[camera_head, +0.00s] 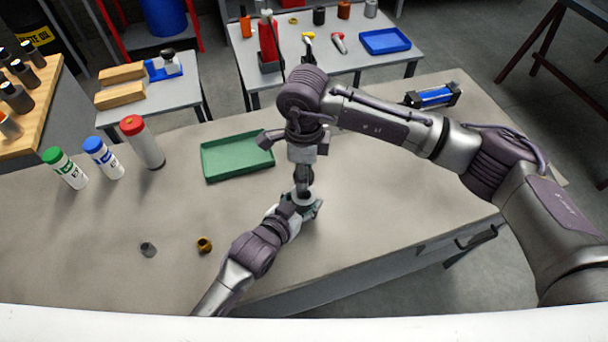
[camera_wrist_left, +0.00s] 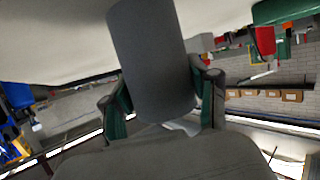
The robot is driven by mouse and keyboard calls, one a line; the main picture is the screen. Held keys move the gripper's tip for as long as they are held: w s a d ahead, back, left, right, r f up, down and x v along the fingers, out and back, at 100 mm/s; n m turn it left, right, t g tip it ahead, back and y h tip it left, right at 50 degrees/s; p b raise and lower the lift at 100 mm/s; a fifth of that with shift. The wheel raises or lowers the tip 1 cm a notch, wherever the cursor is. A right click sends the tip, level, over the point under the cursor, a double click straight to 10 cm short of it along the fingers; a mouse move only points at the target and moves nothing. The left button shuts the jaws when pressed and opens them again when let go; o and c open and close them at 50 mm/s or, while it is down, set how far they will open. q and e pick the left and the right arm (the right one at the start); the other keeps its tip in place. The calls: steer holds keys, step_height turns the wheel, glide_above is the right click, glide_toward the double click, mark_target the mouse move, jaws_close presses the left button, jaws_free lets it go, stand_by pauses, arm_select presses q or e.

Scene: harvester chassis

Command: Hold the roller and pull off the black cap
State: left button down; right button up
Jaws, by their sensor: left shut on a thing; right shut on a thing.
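A dark grey cylinder (camera_wrist_left: 152,60), which I take to be the roller, stands between the green-padded fingers of my left gripper (camera_wrist_left: 160,105) in the left wrist view. In the head view my left gripper (camera_head: 304,207) is shut on it above the worktable. My right gripper (camera_head: 303,178) comes down from above onto the same spot, just over the left one, and is shut on the upper end. The black cap cannot be made out apart from the right fingers. The grippers cover most of the roller in the head view.
A green tray (camera_head: 237,157) lies left of the grippers. Bottles with green (camera_head: 64,168), blue (camera_head: 103,158) and red (camera_head: 142,142) caps stand at the left. A small grey part (camera_head: 148,249) and a brass ring (camera_head: 204,244) lie in front. A blue cylinder unit (camera_head: 433,96) lies at the back right.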

arm_select(q)
steer(key=shift+c, duration=1.1)
jaws_free()
steer(key=shift+f, duration=0.1)
